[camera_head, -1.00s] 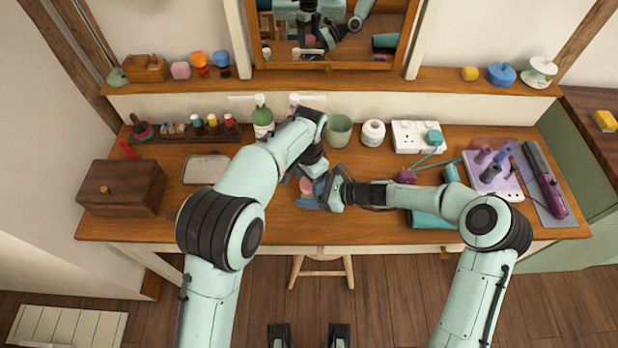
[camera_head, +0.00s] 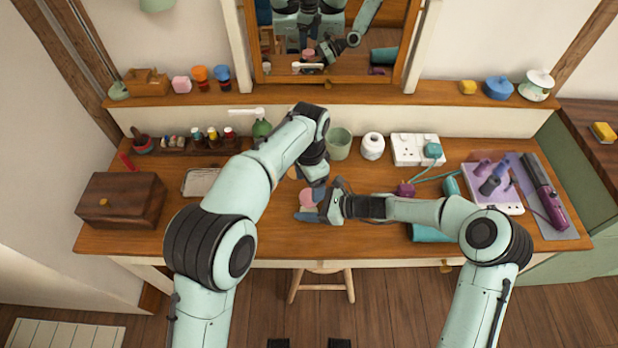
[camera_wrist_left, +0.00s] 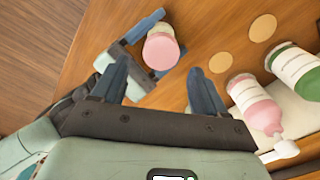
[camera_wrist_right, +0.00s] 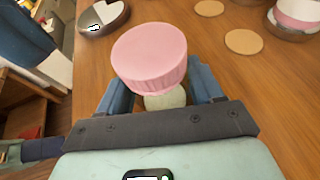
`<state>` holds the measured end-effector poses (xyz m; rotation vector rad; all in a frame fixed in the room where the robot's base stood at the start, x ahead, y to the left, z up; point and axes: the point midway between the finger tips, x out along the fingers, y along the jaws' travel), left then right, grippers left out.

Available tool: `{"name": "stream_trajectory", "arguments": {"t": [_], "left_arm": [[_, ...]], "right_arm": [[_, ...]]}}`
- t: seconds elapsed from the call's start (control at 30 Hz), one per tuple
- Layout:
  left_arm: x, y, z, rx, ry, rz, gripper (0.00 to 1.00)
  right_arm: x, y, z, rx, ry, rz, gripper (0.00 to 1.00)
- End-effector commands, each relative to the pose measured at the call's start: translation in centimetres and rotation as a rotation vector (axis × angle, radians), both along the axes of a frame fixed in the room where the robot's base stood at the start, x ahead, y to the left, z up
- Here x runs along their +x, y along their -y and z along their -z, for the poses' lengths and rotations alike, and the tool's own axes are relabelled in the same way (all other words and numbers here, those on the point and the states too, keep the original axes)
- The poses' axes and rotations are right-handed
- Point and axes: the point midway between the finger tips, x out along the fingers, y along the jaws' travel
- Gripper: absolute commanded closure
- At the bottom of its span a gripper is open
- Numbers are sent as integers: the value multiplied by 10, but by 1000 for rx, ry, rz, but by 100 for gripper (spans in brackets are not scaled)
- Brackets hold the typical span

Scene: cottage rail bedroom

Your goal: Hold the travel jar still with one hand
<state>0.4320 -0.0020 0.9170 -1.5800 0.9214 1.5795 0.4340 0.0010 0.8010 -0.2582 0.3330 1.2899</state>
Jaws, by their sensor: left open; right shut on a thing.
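The travel jar, with a ribbed pink lid (camera_wrist_right: 150,55) and pale clear body (camera_wrist_right: 165,100), stands upright near the desk's front edge. It also shows in the head view (camera_head: 307,197) and the left wrist view (camera_wrist_left: 160,50). My right gripper (camera_head: 312,211) is shut on its body, with blue fingers on either side below the lid. My left gripper (camera_wrist_left: 160,88) is open and empty, above and beside the jar, with the lid showing beyond its fingertips. Its fingers are mostly hidden in the head view.
Behind are a green cup (camera_head: 339,143) and a white jar (camera_head: 373,146). A wooden box (camera_head: 120,200) is at left; a purple styling tool (camera_head: 546,190) is at right.

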Motion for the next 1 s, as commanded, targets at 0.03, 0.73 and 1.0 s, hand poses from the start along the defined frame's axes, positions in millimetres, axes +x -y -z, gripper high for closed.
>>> {"name": "stream_trajectory", "arguments": {"t": [0.03,0.73,1.0], "left_arm": [[0,0,-2,-1,1,80,27],[1,-1,-30,1,4,1279,27],[0,-2,-2,1,0,1305,27]], "right_arm": [[0,0,0,-1,0,0,100],[0,0,1,-1,-1,-1,100],[0,0,1,-1,0,0,100]]}}
